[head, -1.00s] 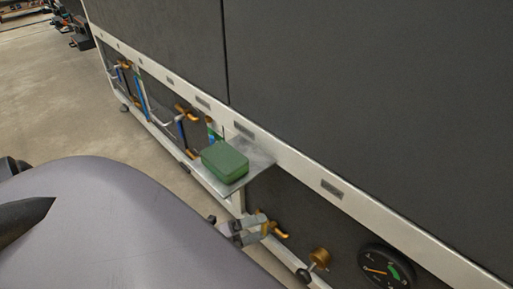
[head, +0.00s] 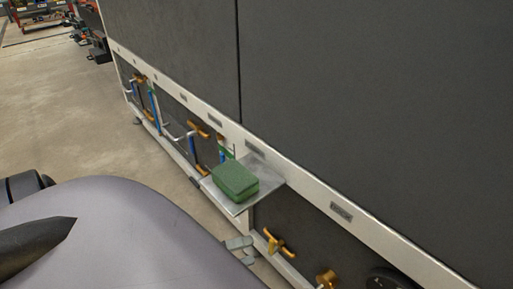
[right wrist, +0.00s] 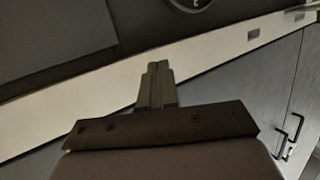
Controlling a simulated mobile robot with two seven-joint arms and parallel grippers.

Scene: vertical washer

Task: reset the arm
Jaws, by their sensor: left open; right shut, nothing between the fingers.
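The metal shelf (head: 270,174) juts from the pale frame rail (head: 310,192) of the tall dark washer (head: 350,90). Brass valve handles (head: 274,242) and blue pipes (head: 192,145) sit below the rail. Open concrete floor (head: 60,100) lies at the left.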

